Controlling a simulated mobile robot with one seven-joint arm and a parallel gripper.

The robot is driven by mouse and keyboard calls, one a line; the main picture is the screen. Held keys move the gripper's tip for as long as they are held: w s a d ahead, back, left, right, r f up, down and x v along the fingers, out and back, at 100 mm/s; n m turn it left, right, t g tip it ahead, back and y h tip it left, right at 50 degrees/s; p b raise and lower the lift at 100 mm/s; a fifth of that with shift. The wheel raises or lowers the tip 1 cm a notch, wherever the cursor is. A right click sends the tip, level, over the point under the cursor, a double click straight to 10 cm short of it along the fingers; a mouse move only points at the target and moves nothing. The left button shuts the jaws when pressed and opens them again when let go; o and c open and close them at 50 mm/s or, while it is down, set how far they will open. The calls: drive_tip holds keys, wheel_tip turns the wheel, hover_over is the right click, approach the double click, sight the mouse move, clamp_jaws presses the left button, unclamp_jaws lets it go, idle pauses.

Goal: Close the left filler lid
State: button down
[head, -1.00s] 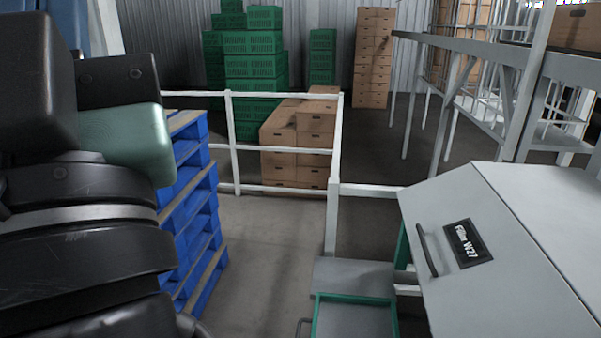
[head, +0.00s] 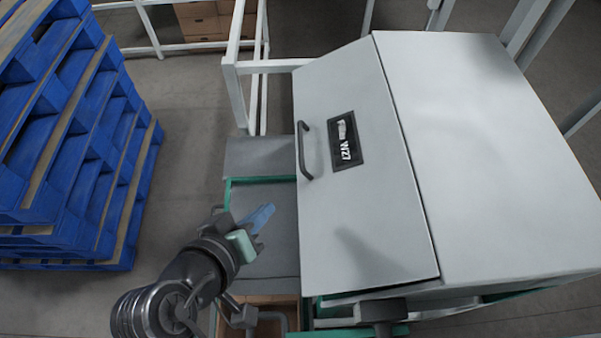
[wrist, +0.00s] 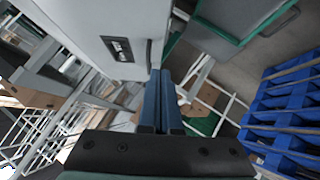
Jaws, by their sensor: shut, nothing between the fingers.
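The grey filler, labelled W27, has a sloping front lid panel (head: 350,220) with a dark bar handle (head: 305,150) near its left edge. A dark seam and a narrow gap show along the panel's right and lower edges; I cannot tell how far it stands open. My gripper (head: 263,215), with blue fingers, is shut and empty, left of the panel and below the handle, apart from both in the head view. In the wrist view my shut fingers (wrist: 157,75) point towards the lid panel (wrist: 95,18), with the handle (wrist: 149,52) just beyond the tips.
A grey, green-edged surface (head: 270,255) lies below my gripper, left of the filler. A stack of blue pallets (head: 70,150) stands at the left. White railing (head: 235,95) runs behind. Bare floor (head: 190,110) lies between pallets and filler.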

sight(310, 214)
drive_tip(key=p+x, duration=0.1)
drive_tip(key=x, duration=0.2)
drive_tip(key=s+f+p+x, duration=0.1)
drive_tip(key=x, duration=0.3)
drive_tip(key=p+x, duration=0.1)
drive_tip(key=x, duration=0.3)
drive_tip(key=shift+s+d+f, duration=0.15)
drive_tip(key=shift+d+f, duration=0.25)
drive_tip(key=shift+d, duration=0.05)
drive_tip(key=shift+d+f, duration=0.2)
drive_tip(key=shift+f, duration=0.25)
drive_tip(key=shift+h, duration=0.4)
drive_tip(key=d+f+b, duration=0.1)
drive_tip(key=f+b, duration=0.2)
drive_tip(key=d+f+b, duration=0.1)
drive_tip(key=f+b, duration=0.1)
drive_tip(key=shift+d+f, duration=0.2)
drive_tip(key=shift+d, duration=0.1)
drive_tip(key=shift+d+f, duration=0.25)
drive_tip(key=shift+s+r, duration=0.1)
drive_tip(key=shift+d, duration=0.1)
